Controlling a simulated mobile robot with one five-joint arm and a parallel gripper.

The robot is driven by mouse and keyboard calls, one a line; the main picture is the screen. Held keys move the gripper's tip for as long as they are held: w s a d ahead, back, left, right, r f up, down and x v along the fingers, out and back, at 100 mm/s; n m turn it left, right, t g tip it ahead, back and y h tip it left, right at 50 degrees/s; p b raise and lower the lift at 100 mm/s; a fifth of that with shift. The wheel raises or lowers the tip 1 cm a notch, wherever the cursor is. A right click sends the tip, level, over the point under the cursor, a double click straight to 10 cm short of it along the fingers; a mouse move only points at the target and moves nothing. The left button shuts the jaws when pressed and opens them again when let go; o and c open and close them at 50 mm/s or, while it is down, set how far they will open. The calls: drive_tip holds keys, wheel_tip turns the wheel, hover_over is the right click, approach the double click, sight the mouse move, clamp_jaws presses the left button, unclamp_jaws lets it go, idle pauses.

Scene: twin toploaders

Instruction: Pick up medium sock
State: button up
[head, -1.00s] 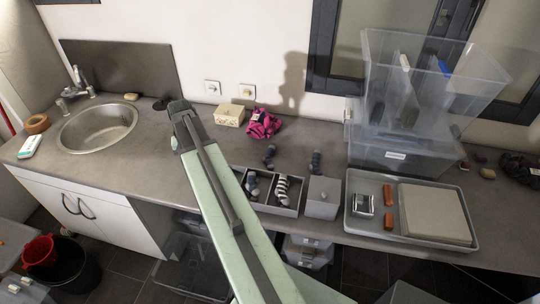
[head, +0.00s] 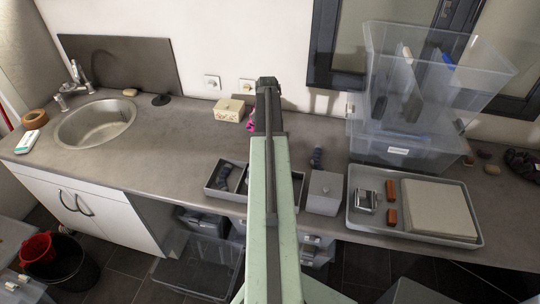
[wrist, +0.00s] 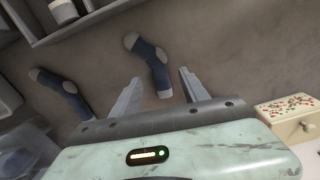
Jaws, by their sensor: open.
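A navy sock with pale grey toe and heel (wrist: 149,62) lies bent on the grey counter in the wrist view. My gripper (wrist: 160,77) is open, with one finger on each side of the sock's lower end; nothing is held. A second, similar navy sock (wrist: 62,90) lies to the left, and shows right of my arm in the head view (head: 317,158). A third sock (wrist: 63,11) is partly visible in the divided tray. I cannot tell which is the medium one. In the head view my arm hides the first sock.
The divided grey tray (head: 209,189) sits at the counter's front edge, with a grey lidded box (head: 324,192) beside it. A floral box (wrist: 291,116) stands right in the wrist view. Clear bins (head: 405,150) and a loaded tray (head: 352,224) are at right.

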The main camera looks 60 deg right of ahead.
wheel_tip(320, 180, down, 5)
drive_tip(key=b, duration=0.4)
drive_tip(key=shift+d+f+b, duration=0.1)
drive_tip(key=shift+f+b, duration=0.05)
drive_tip(key=shift+b, duration=0.25)
drive_tip(key=shift+r, duration=0.2)
clamp_jaws()
